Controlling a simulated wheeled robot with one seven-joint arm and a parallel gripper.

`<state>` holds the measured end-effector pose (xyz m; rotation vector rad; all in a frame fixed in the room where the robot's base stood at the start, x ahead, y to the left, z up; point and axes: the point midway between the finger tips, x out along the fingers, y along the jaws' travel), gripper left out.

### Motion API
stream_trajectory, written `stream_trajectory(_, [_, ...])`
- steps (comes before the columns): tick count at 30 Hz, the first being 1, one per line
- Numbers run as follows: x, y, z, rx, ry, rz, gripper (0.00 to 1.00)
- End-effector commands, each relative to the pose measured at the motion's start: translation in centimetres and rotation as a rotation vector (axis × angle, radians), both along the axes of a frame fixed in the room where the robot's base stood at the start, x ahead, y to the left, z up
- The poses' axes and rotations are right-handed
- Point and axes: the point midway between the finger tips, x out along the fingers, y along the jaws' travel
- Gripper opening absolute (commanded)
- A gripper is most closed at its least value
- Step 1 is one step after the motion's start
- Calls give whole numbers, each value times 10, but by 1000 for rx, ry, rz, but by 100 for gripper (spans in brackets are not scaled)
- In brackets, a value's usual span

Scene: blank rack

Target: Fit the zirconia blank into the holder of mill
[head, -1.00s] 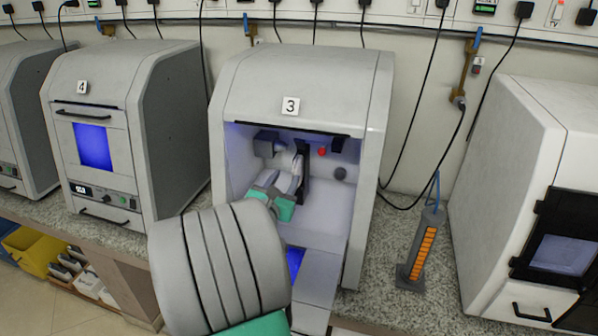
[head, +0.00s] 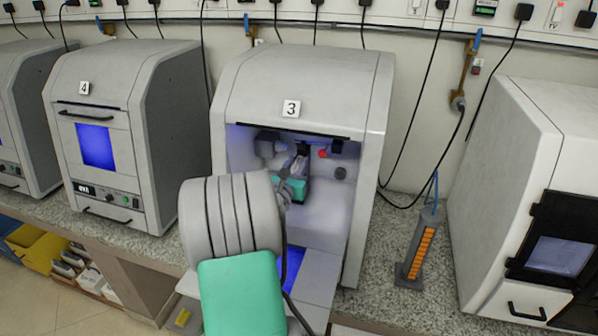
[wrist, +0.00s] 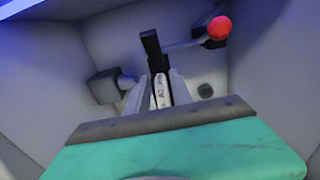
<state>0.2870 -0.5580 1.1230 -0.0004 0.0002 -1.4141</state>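Mill 3 (head: 300,75) stands open on the bench, its chamber lit. My gripper (wrist: 161,85) reaches inside it. In the wrist view its two pale fingers are closed on the zirconia blank (wrist: 161,95), seen edge-on as a narrow white strip with small dark marking. The dark holder (wrist: 151,45) is straight ahead of the fingertips, beside a lever with a red knob (wrist: 219,27). The blank's far end is at or very near the holder; I cannot tell whether it is seated. In the head view my gripper and arm mostly hide the blank and holder.
The chamber walls are close around my gripper. A grey block (wrist: 103,87) sits left of the holder. Mill 4 (head: 97,145) stands to the left, closed. An orange-marked grey stand (head: 420,250) is on the bench right of mill 3, before a white machine (head: 505,150).

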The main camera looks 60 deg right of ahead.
Motion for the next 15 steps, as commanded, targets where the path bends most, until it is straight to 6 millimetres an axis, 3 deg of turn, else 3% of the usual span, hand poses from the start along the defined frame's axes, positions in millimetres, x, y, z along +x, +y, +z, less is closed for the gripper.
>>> stream_trajectory(9, [0,0,0,0,0,0,0])
stream_trajectory(15, [0,0,0,0,0,0,0])
